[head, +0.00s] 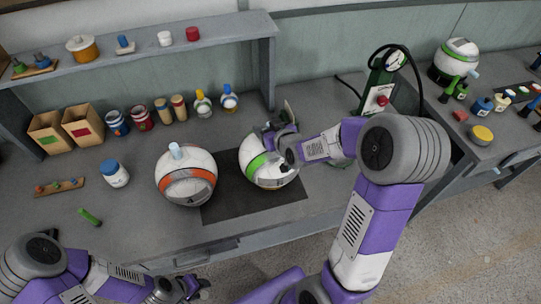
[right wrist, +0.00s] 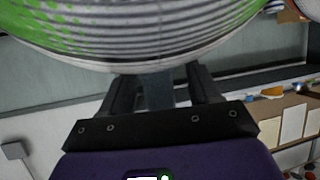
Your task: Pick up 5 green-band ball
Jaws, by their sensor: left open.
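A white ball with a green band (head: 252,163) is at the dark mat on the bench in the head view. My right gripper (head: 285,140) is at its top, hiding its upper part and stem. In the right wrist view the ball (right wrist: 150,35) fills the top, with a grey stem (right wrist: 157,92) between the fingers of my right gripper (right wrist: 160,88). Whether the fingers press on the stem is unclear. My left gripper (head: 190,288) is open and empty at the bottom, in front of the bench. Another green-banded ball (head: 457,56) stands on the right bench.
An orange-banded ball (head: 186,188) with a pale stem stands just left, close to the green-banded one. A green press (head: 380,85) stands behind my right arm. Jars (head: 116,176) and boxes (head: 82,125) stand at the left.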

